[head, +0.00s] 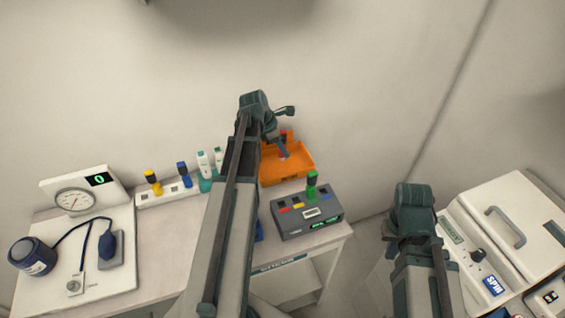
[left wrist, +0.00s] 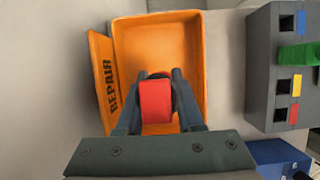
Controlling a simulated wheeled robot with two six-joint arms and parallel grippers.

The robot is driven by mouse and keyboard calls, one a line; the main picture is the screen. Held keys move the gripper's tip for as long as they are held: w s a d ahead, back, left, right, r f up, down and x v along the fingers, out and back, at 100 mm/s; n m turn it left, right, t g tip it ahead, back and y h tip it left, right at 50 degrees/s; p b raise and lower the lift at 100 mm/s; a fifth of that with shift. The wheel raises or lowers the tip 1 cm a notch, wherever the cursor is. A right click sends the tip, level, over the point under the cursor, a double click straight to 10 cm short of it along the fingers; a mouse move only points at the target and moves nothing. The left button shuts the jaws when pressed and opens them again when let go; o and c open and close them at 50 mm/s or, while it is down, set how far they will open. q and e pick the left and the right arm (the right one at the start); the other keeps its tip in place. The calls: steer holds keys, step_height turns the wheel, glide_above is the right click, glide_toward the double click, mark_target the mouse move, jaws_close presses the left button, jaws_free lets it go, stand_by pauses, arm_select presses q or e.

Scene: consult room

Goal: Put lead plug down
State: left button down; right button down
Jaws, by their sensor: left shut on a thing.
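My left gripper (head: 283,148) is over the orange REPAIR bin (head: 298,172), on the right part of the table. In the left wrist view this gripper (left wrist: 156,84) is shut on a red lead plug (left wrist: 155,102). The plug is over the near part of the bin (left wrist: 158,42), inside its rim as seen from above. I cannot tell whether it touches the bin's floor. In the head view the plug is mostly hidden behind the gripper. My right arm comes in at the lower right; its gripper is hidden.
A grey tester box (head: 306,215) with a green plug (head: 312,183) stands right of the bin. A white rack (head: 165,192) with yellow and blue plugs lies to the left, beyond it a pressure gauge (head: 75,202). A white centrifuge (head: 515,225) stands at the right.

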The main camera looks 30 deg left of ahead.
mark_target(282, 156)
arm_select(q)
step_height(282, 156, down, 4)
steer(key=b, duration=0.3)
steer(key=shift+r+b, duration=0.1)
steer(key=shift+b, duration=0.2)
steer(key=c, duration=0.5)
jaws_free()
steer(key=shift+c, duration=0.2)
steer(key=shift+s+r+p, duration=0.1)
steer(key=shift+r+p, duration=0.3)
steer(key=p+v, duration=1)
steer(key=v, duration=0.1)
